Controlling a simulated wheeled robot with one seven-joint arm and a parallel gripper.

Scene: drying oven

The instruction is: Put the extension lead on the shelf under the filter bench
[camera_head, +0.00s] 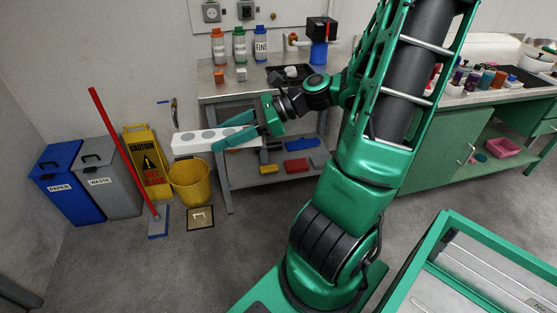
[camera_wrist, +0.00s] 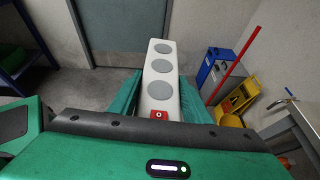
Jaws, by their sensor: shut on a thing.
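The extension lead is a white bar with round grey sockets (camera_head: 186,142) and a red switch, seen in the head view. My gripper (camera_head: 232,137) is shut on it near one end, and the bar sticks out to the left, in front of the bench's left side. In the wrist view the extension lead (camera_wrist: 161,68) points away between my green fingers (camera_wrist: 160,103). The filter bench (camera_head: 212,91) has a low grey shelf (camera_head: 238,182) underneath, partly hidden by my gripper and arm.
The shelf holds red, blue and yellow items (camera_head: 297,166). Left of the bench stand a yellow bucket (camera_head: 190,182), a caution sign (camera_head: 135,140), a red-handled mop (camera_head: 122,150) and two bins (camera_head: 105,185). Bottles (camera_head: 239,45) stand on the bench top. A green cabinet (camera_head: 430,160) is at right.

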